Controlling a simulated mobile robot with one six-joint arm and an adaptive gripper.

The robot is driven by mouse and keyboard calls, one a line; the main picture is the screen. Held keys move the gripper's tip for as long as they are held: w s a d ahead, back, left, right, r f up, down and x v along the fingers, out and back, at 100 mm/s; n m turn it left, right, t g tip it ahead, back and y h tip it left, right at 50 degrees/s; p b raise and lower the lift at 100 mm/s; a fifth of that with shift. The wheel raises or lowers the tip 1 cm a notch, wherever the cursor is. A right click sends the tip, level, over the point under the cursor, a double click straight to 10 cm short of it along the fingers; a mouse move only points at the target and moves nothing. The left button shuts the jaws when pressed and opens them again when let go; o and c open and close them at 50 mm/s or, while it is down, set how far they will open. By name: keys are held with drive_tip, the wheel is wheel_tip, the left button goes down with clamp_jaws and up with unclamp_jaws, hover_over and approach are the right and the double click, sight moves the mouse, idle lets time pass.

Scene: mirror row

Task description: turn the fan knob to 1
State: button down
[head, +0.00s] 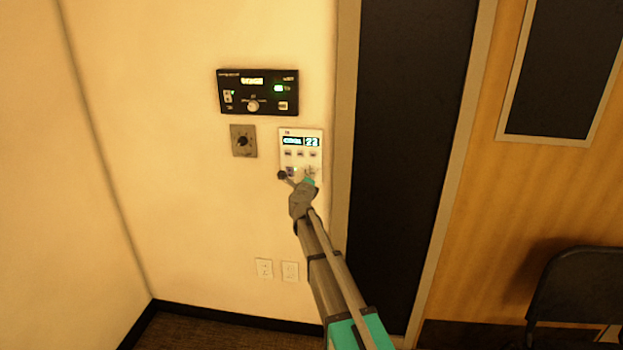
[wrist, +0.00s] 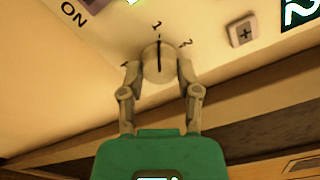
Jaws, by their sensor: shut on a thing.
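The fan knob (wrist: 160,62) is a pale round knob on a white wall panel, with a dark pointer line. In the wrist view the line points up at the printed 1, and a 2 is marked to its right. My gripper (wrist: 161,72) has one finger on each side of the knob and is shut on it. In the head view the white thermostat panel (head: 301,143) has a lit display reading 23. My gripper (head: 299,184) reaches its lower part from below and hides the knob there.
A black control panel (head: 258,92) and a grey plate with a dark knob (head: 243,141) are on the wall nearby. A plus button (wrist: 241,32) is right of the fan knob. Wall outlets (head: 277,270) lie below. A door frame (head: 346,130) stands close on the right.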

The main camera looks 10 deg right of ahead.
drive_tip(key=shift+s+d, duration=0.1)
drive_tip(key=shift+c, duration=1.8)
unclamp_jaws()
drive_tip(key=shift+o, duration=0.3)
drive_tip(key=v, duration=1.2)
